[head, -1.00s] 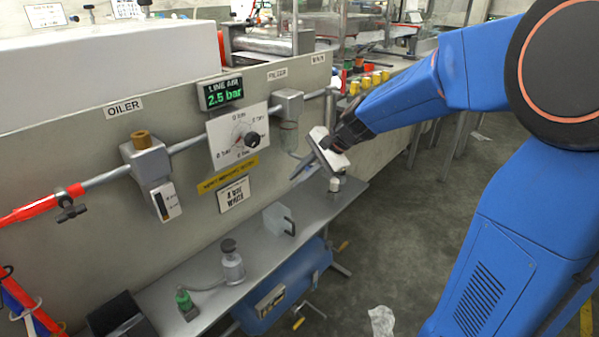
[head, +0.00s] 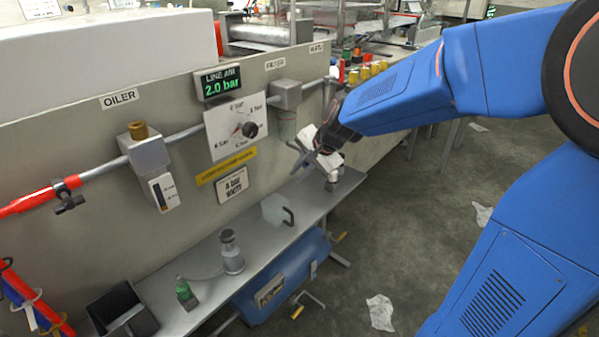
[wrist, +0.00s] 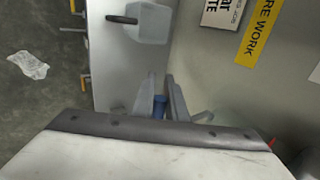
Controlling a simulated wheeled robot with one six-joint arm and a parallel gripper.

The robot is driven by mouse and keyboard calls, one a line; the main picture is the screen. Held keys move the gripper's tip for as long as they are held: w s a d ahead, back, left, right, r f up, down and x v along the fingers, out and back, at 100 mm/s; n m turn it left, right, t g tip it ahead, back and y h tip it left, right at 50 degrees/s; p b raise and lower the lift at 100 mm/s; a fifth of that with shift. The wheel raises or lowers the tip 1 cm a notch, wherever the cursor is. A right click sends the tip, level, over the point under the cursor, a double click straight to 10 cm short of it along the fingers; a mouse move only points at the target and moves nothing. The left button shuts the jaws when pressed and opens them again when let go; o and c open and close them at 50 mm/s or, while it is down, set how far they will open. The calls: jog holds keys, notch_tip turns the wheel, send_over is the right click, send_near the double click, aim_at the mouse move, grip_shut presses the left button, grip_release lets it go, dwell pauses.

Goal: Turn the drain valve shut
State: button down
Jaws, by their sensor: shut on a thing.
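The filter (head: 287,95) is mounted on the panel's air line, with its clear bowl (head: 286,124) hanging below. My gripper (head: 300,156) is at the lower end of this bowl, and the drain valve is hidden behind it in the head view. In the wrist view, my gripper's two fingers (wrist: 163,97) are closed about a small blue part (wrist: 159,106), apparently the drain valve. Its turn position cannot be read. The line air display (head: 218,82) shows 2.0 bar above a round dial (head: 237,130).
Below my gripper runs a grey shelf (head: 250,250) with a clear jug (head: 277,210), a grey-capped bottle (head: 231,254) and a green-capped bottle (head: 185,293). A grey fitting (head: 345,180) stands at the shelf's right end. The oiler (head: 148,155) is farther left. Floor to the right is mostly open.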

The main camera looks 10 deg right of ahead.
jog(key=c, duration=1.8)
grip_release()
jog(key=shift+o, duration=0.2)
jog(key=v, duration=1.7)
jog(key=shift+r, duration=0.2)
jog(key=shift+s, duration=0.15)
jog(key=s+d+f+n+h, duration=0.2)
jog(key=s+f+n, duration=0.3)
jog(key=s, duration=0.6)
jog(key=s+d+f+n+h, duration=0.2)
jog(key=s+d+f+n, duration=0.2)
jog(key=s, duration=0.8)
notch_tip(320, 180, down, 3)
jog(key=shift+r+n+g, duration=0.2)
jog(key=shift+n+g, duration=0.2)
jog(key=shift+n, duration=0.5)
